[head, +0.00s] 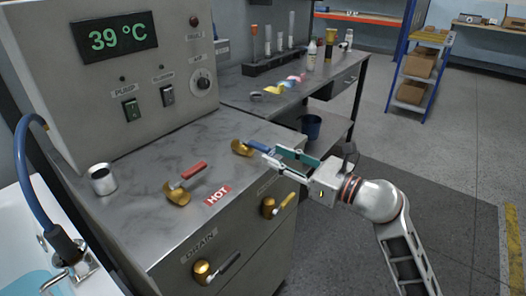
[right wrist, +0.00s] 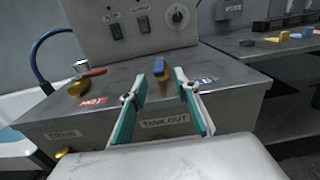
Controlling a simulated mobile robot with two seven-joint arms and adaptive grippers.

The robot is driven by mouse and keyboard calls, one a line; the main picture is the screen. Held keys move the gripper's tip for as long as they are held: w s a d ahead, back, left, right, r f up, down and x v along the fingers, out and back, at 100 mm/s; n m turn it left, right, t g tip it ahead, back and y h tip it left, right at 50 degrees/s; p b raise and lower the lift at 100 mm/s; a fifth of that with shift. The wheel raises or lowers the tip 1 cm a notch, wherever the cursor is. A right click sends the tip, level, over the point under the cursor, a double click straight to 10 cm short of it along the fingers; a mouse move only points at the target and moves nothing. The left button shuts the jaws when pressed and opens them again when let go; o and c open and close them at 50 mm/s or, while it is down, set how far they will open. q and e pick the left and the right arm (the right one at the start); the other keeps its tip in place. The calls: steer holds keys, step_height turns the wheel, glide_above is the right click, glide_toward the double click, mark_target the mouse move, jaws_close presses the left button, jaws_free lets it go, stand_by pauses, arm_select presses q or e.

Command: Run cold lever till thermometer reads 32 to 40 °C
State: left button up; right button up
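The thermometer display (head: 110,37) on the grey panel reads 39 °C in green digits. The cold lever (head: 258,146) is a blue handle on a brass valve on the counter's right part. In the right wrist view, the blue handle (right wrist: 159,68) lies in line with the gap between my fingers. My right gripper (head: 279,157) is open, its teal-lined fingers apart, with the tips close to the handle's end. I cannot tell if they touch it. The red hot lever (head: 194,170) sits to the left, by a HOT label. My left gripper is out of view.
A tub (head: 14,240) with water and a blue hose (head: 33,150) stands at the left. A metal cup (head: 102,179) is on the counter. Drain (head: 203,270) and tank-out (head: 268,207) valves stick out from the front.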

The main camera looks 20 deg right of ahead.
mark_target(264, 151)
steer(key=x, duration=0.5)
steer(key=shift+f, duration=0.1)
jaws_close()
